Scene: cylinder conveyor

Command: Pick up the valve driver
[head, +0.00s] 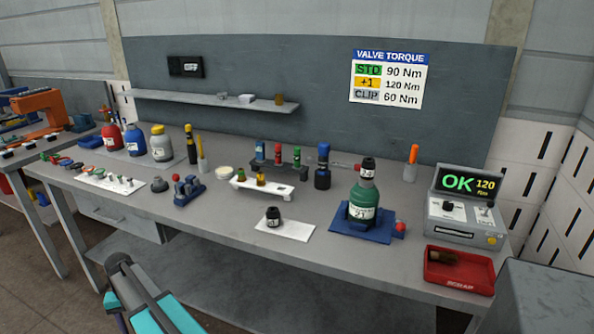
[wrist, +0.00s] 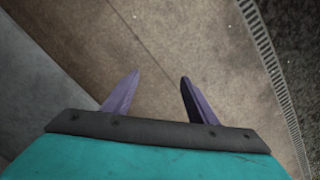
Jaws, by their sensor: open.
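No tool in the head view bears a readable name, so I cannot tell for sure which is the valve driver. A dark blue upright tool (head: 323,166) stands on the bench behind the green cylinder (head: 363,205). A black tool with a yellow top (head: 191,144) stands further left.
A grey bench (head: 225,215) holds a white sheet with a black socket-like piece (head: 273,217), a rack of small coloured parts (head: 280,165), and a red scrap tray (head: 460,268). A tester (head: 463,205) reads OK 120. The bench's front middle is mostly clear.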

